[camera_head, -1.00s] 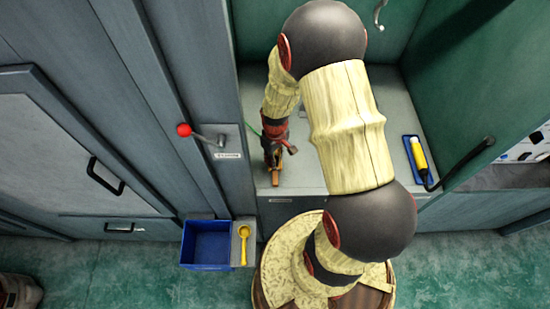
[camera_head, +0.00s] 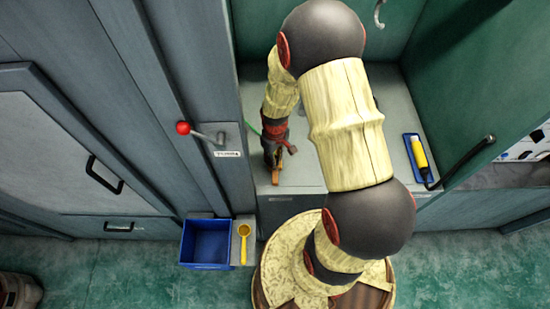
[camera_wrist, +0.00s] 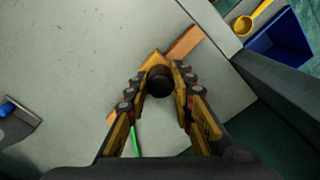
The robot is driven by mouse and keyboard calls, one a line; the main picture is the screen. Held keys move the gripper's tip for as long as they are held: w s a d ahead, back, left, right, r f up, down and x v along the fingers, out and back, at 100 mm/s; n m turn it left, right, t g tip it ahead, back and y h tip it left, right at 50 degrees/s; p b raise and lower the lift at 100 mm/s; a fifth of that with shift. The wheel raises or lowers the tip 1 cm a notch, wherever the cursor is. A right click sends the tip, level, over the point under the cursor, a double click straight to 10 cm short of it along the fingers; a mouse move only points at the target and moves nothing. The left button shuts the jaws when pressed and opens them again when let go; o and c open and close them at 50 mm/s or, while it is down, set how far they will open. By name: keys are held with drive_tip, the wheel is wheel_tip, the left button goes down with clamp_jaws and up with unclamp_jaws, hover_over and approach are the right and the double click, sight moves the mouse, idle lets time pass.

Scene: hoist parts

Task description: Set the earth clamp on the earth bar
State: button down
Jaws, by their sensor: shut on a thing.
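My gripper (camera_wrist: 158,88) is shut on the earth clamp (camera_wrist: 160,80), whose dark round top shows between the fingers in the wrist view. A green lead (camera_wrist: 134,140) trails from beneath the fingers. The copper-coloured earth bar (camera_wrist: 185,43) runs diagonally below the clamp and shows on both sides of it. The clamp overlaps the bar in this view; I cannot tell whether it touches or is seated. In the head view my gripper (camera_head: 272,152) points down over the grey bench, with the bar's end (camera_head: 277,179) just in front. The fingers hide most of the clamp.
A red-knobbed lever (camera_head: 184,128) is on the cabinet post at left. A blue bin (camera_head: 207,265) and a yellow scoop-like tool (camera_head: 244,243) stand at the bench's front left. A yellow torch-like item (camera_head: 419,153) sits in a blue holder at right. The bench middle is partly clear.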

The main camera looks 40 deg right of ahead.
drive_tip(key=c, duration=1.5)
unclamp_jaws()
drive_tip(key=shift+o, duration=0.2)
wheel_tip(320, 180, up, 12)
